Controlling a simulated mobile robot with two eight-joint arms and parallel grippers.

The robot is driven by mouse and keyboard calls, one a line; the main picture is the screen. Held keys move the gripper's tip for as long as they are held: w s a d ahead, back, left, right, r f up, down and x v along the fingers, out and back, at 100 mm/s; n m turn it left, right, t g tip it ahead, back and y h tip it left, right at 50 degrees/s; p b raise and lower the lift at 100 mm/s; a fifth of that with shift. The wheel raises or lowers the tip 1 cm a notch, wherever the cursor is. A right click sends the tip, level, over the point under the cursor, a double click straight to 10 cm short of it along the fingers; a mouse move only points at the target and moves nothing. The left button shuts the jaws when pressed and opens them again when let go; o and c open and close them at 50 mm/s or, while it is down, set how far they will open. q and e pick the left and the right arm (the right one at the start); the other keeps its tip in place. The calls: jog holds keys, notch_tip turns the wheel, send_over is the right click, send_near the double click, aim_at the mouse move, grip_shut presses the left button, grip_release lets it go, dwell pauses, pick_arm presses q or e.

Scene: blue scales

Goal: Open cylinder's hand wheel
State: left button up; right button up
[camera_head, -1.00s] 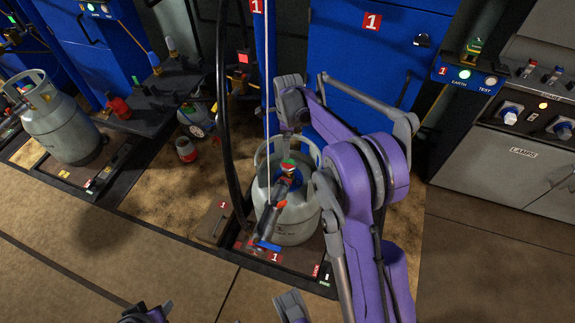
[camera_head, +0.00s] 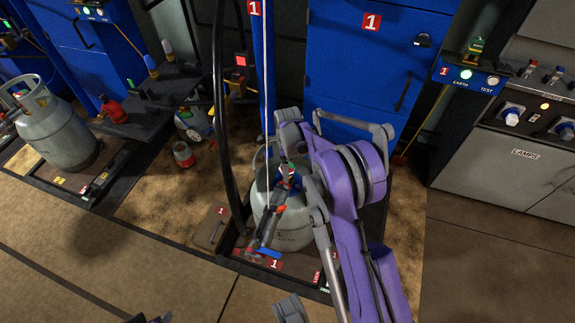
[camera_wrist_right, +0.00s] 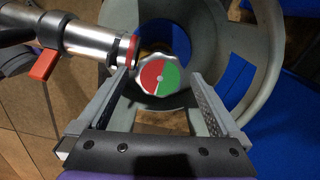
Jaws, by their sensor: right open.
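The grey gas cylinder (camera_head: 290,228) stands on the rack marked 1, with my right arm in front of its right side. Its round hand wheel, half red and half green, faces the camera in the right wrist view (camera_wrist_right: 163,78). In the head view the wheel is mostly hidden by my arm. My right gripper (camera_wrist_right: 160,80) is open, with one finger on each side of the wheel. I cannot tell whether the fingers touch it. My left gripper does not show clearly in the head view.
A metal fitting with a red lever (camera_wrist_right: 45,64) joins the valve close to the left finger. The cylinder's collar (camera_wrist_right: 240,100) surrounds the wheel. A black hose (camera_head: 222,110) rises left of the cylinder. A blue cabinet (camera_head: 368,60) stands behind.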

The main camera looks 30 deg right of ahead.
jog(key=c, duration=1.2)
jog(key=shift+c, duration=0.2)
